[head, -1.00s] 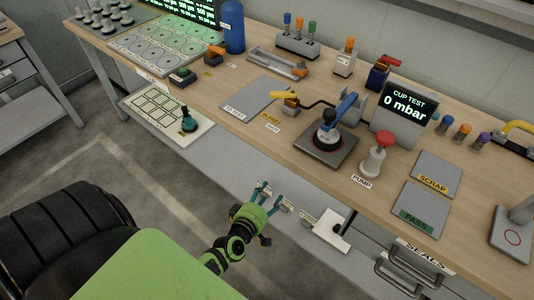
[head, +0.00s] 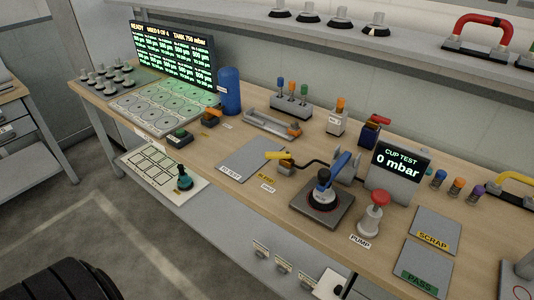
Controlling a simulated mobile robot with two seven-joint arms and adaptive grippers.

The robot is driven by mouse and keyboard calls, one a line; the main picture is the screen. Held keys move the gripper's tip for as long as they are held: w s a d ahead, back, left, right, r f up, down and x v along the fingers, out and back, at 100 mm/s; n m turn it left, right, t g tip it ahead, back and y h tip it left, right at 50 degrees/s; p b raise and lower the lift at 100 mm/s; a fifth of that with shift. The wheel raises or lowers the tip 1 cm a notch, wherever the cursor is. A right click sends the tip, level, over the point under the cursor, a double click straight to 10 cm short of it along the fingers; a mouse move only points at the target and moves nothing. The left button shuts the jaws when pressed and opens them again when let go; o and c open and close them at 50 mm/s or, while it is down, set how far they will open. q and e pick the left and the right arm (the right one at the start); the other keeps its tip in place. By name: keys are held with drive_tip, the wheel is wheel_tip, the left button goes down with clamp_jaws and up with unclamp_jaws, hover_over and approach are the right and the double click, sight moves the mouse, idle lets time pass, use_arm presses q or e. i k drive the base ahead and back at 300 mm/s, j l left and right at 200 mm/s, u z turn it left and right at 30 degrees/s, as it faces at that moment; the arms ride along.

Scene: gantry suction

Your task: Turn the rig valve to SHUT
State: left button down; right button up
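The rig valve (head: 285,166) stands on the bench left of the cup test rig. Its yellow lever (head: 275,155) points left, toward the grey TO TEST pad (head: 250,160). A black hose runs from the valve to the right. Two small labels lie in front of the valve: a yellow one (head: 266,177), hard to read, and a white one (head: 268,188) that seems to read SHUT. The cup test rig (head: 323,203) has a black cup on a grey plate and a blue lever (head: 341,161). Its display (head: 401,163) reads 0 mbar. Neither gripper is in view.
A red-topped pump (head: 374,212) stands right of the rig, before the SCRAP (head: 436,230) and PASS (head: 422,268) pads. A blue cylinder (head: 229,92) and an orange-handled tray (head: 271,124) stand behind the valve. The bench edge before the valve is clear.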

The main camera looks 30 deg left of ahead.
sight(269, 155)
drive_tip(key=i+j, duration=0.1)
drive_tip(key=j, duration=0.2)
drive_tip(key=i+j+u, duration=0.1)
drive_tip(key=j, duration=0.25)
drive_tip(key=i+j, duration=0.15)
drive_tip(key=j, duration=0.15)
drive_tip(key=i+j+u, duration=0.1)
drive_tip(key=j, duration=0.2)
